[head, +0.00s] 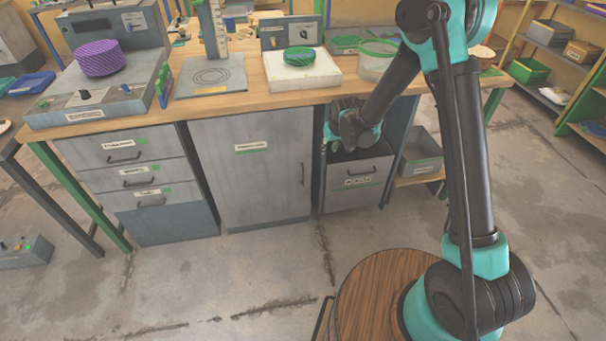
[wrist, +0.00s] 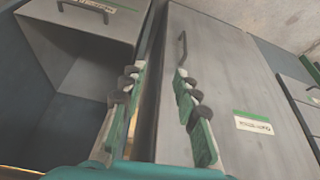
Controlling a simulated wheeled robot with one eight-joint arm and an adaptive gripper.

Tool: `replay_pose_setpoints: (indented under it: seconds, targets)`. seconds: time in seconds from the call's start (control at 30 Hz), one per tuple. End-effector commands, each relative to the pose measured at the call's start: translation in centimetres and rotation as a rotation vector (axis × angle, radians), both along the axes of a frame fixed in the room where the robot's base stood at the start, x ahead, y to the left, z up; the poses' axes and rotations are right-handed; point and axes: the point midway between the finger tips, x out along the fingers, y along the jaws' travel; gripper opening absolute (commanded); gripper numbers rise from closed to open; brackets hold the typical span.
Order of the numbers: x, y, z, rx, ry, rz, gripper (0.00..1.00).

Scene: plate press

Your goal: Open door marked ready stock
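The grey cabinet door (head: 245,185) under the workbench is shut. It bears a white and green label (head: 253,146) too small to read, and a dark vertical handle (head: 302,174) near its right edge. In the wrist view the door (wrist: 230,75) fills the right half, with its label (wrist: 253,125) and its handle (wrist: 182,48). My gripper (wrist: 158,80) is open, its green fingers with dark pads spread apart and nothing between them. The handle lies beyond the right fingertip, apart from it. In the head view my gripper (head: 328,143) is near the door's upper right edge.
Several drawers (head: 135,175) are left of the door. The worktop (head: 225,100) above bears a press and trays. The floor (head: 230,270) before the door is clear.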

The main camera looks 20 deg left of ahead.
Motion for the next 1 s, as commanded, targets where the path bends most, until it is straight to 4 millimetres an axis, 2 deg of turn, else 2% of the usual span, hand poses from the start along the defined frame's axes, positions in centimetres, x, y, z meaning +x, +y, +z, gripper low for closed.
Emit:
replay_pose_setpoints:
  seconds: [0.03,0.1,0.2,0.3,0.57,1.0]
  targets:
    - [-0.2,2.0,-1.5,0.001,-0.001,0.026,0.31]
    - [-0.4,4.1,-3.0,0.001,-0.001,0.052,0.31]
    - [-0.8,6.1,-4.6,0.001,-0.002,0.078,0.31]
    - [-1.1,7.1,-5.5,0.001,-0.002,0.092,0.31]
    - [-0.6,8.0,-7.6,0.002,-0.002,0.096,0.31]
    - [1.5,9.9,-14.3,0.002,-0.003,0.096,0.31]
